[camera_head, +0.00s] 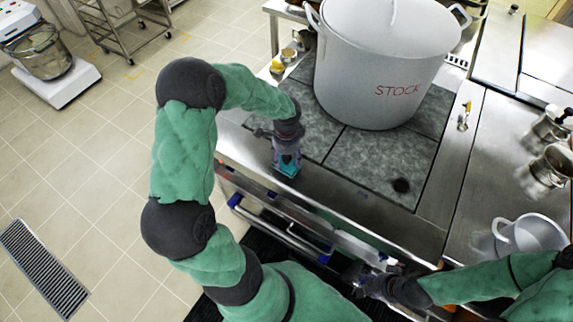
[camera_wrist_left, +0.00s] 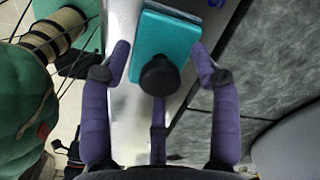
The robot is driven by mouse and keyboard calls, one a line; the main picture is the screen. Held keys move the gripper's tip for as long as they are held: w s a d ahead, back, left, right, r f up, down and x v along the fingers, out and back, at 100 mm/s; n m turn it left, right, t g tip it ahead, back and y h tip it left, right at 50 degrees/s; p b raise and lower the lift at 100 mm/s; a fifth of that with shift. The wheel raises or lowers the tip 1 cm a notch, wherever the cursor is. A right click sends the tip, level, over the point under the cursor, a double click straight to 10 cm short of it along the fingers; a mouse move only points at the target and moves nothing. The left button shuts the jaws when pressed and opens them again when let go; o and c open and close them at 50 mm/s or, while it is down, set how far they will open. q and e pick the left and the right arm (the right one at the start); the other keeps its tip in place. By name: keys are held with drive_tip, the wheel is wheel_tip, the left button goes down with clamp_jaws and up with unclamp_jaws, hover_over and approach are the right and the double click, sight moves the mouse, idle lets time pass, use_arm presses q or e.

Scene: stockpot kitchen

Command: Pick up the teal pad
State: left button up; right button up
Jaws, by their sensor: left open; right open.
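The teal pad (camera_wrist_left: 165,38) with a round black knob (camera_wrist_left: 159,75) lies on the steel front strip of the stove top. In the left wrist view it sits between the spread purple fingers of my left gripper (camera_wrist_left: 160,52), which is open, with visible gaps on both sides. In the head view my left gripper (camera_head: 286,153) points down over the pad, and only a small teal part (camera_head: 288,170) shows below the fingers. Contact cannot be told. My right gripper (camera_head: 372,281) is open and apart from the pad, low by the stove's front.
A big white stockpot (camera_head: 372,70) marked STOCK stands on the grey hob plates (camera_head: 375,160) behind the pad. A front rail (camera_head: 285,225) runs below the stove edge. Small pots (camera_head: 530,232) stand at right. The steel strip right of the pad is clear.

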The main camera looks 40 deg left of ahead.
sight(287, 157)
use_arm(q)
drive_tip(key=shift+r, duration=0.1)
clamp_jaws()
drive_tip(key=shift+r, duration=0.45)
wheel_tip(287, 157, up, 2)
drive_tip(key=shift+r+p, duration=0.1)
drive_tip(key=shift+p, duration=0.3)
drive_tip(key=s+d+r+p, duration=0.2)
drive_tip(key=s+d+r, duration=0.6)
drive_tip(key=d+r, duration=0.2)
drive_tip(key=shift+s+d, duration=0.15)
drive_tip(key=shift+d, duration=0.55)
